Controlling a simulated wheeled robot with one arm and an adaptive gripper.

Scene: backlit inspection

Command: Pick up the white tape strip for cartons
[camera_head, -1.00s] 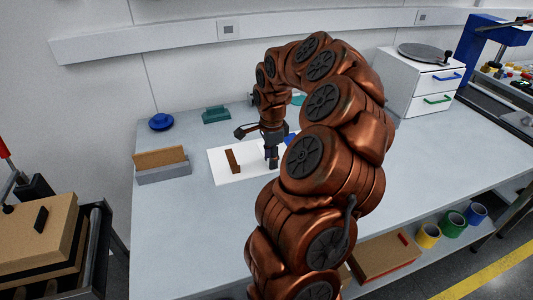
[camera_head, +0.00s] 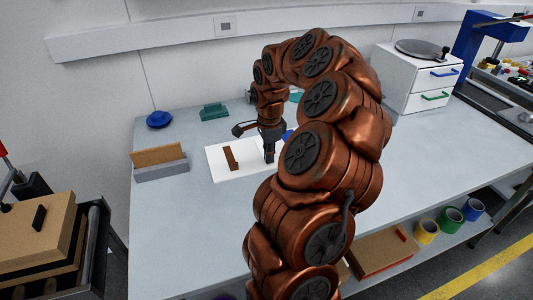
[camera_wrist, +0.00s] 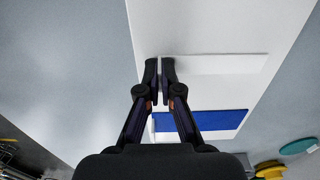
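The white strip (camera_wrist: 220,64) lies flat on a white sheet (camera_wrist: 195,25) in the wrist view, hard to tell apart from it. Its left end is hidden at my gripper's right finger. My gripper (camera_wrist: 160,66) points at the sheet, its two dark fingers drawn close together with a thin pale gap between them. I cannot tell whether the strip's end is in that gap. In the head view my gripper (camera_head: 269,157) is low over the sheet (camera_head: 212,160). The white strip cannot be made out there.
A blue strip (camera_wrist: 205,121) lies on the sheet close to my right finger. A brown strip (camera_head: 231,158) lies left of my gripper. A grey holder with a brown board (camera_head: 158,156) stands farther left. Blue (camera_head: 159,119) and teal (camera_head: 213,111) items are behind. The front-left tabletop is clear.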

